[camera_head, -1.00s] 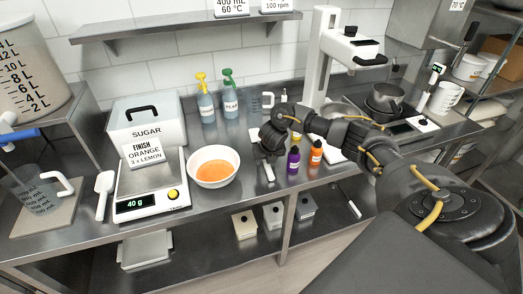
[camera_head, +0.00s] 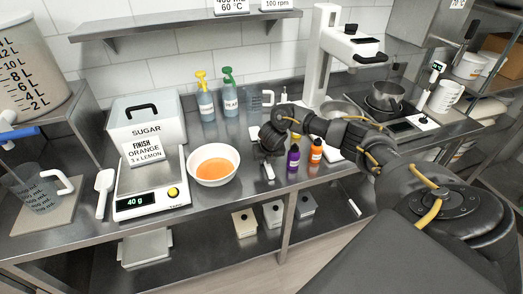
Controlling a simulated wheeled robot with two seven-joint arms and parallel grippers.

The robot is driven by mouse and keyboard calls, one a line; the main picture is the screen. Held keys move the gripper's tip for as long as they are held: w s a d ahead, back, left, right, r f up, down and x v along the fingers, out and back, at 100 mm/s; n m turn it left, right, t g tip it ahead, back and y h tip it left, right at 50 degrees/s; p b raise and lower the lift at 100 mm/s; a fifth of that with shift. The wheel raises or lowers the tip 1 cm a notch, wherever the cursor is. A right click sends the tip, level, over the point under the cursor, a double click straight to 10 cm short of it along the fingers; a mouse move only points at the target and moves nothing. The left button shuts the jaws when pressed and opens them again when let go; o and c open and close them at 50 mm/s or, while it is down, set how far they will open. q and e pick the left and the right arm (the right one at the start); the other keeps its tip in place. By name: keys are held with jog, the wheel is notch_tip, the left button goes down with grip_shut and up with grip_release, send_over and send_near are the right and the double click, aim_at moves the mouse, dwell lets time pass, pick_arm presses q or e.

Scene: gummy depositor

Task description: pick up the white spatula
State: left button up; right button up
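My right arm reaches in from the right over the steel counter. My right gripper (camera_head: 268,152) points down just right of the white bowl of orange liquid (camera_head: 213,180). My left gripper is out of view.
A purple bottle (camera_head: 293,158) and an orange bottle (camera_head: 315,151) stand close right of the gripper.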

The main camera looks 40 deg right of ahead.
grip_shut()
jog(key=shift+r, duration=0.45)
notch_tip(320, 180, up, 9)
jog(key=shift+r, duration=0.2)
